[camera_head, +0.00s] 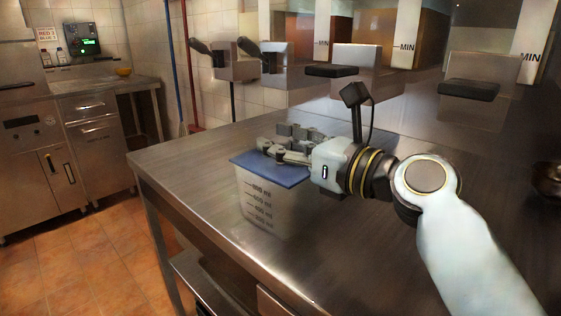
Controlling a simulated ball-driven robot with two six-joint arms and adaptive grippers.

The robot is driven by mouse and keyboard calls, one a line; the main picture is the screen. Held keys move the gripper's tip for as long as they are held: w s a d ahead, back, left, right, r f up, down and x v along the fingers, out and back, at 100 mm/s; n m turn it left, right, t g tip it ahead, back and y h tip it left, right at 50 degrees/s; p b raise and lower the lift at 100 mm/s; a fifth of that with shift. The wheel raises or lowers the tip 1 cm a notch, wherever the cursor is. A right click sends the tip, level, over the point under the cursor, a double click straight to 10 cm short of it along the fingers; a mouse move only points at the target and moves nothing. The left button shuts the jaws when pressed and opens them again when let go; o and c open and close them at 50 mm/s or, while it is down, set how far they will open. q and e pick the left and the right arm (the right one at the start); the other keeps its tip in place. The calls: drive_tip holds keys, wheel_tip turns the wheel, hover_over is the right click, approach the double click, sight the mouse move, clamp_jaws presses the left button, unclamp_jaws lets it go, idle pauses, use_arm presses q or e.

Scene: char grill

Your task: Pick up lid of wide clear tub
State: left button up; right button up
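The wide clear tub (262,205) stands upright near the left front edge of the steel counter, with dark volume marks on its side. Its flat blue lid (272,171) lies over the top of the tub. My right gripper (272,145) reaches in from the right, with its fingers above or at the far part of the lid. The fingers point left and partly hide the lid's back edge. I cannot tell whether they touch or grip the lid. My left gripper is not in view.
The steel counter (200,165) is bare to the left of and behind the tub. Dispensers with dark handles (330,71) stand along the back. A dark round bowl (547,178) sits at the far right. The tiled floor (75,265) drops away at the left.

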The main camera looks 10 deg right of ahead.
sight(281, 139)
clamp_jaws()
wheel_tip(281, 139, up, 9)
drive_tip(key=p, duration=0.3)
drive_tip(key=shift+f, duration=0.1)
drive_tip(key=shift+f+b, duration=0.15)
drive_tip(key=shift+b, duration=0.3)
